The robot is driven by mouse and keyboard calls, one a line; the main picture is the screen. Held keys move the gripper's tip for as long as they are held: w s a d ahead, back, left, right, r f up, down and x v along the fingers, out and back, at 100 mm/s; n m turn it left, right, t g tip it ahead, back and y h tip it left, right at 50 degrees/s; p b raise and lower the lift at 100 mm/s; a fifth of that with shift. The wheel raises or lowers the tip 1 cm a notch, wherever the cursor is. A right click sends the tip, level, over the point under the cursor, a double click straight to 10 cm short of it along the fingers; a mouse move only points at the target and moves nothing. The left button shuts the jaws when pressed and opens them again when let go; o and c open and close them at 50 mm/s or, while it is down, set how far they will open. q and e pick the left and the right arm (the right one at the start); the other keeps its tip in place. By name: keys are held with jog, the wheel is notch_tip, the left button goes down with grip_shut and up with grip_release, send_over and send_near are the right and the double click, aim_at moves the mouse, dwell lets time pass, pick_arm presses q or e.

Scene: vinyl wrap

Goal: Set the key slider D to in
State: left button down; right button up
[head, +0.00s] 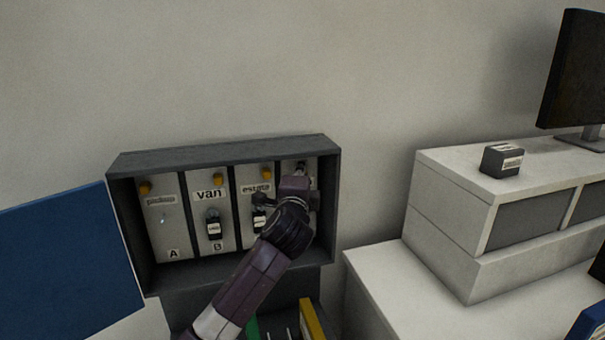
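A dark grey key box (330,200) on the wall holds light panels side by side. The rightmost panel (312,167), in the place of D, is mostly covered by my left gripper (296,187), which is in front of it. Its letter, label and most of its slider are hidden. A small dark part shows at its top, and I cannot tell whether it is the slider or a fingertip. The fingers are too small and blocked to tell whether they are open or shut, or touching anything. My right gripper is out of view.
Panel A (168,225) and panel B (210,190), labelled "van", stand left; the "estate" panel (257,187) is beside the gripper. Keys with tags hang on the latter two. A blue panel (65,265) is at left. A white cabinet (450,220) with a small dark box (502,160) is at right.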

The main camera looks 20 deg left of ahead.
aim_at(315, 166)
pick_arm(q)
jog(key=shift+d+f, duration=0.1)
jog(key=shift+f, duration=0.05)
jog(key=shift+w+d, duration=0.4)
jog(key=shift+d, duration=0.2)
jog(key=shift+w+d, duration=0.35)
jog(key=shift+d, duration=0.2)
jog(key=c, duration=2.2)
grip_release()
jog(key=o, duration=0.4)
jog(key=shift+s+d, duration=0.1)
jog(key=shift+d, duration=0.05)
jog(key=shift+c, duration=0.2)
jog(key=shift+s, duration=0.5)
jog(key=v, duration=1.1)
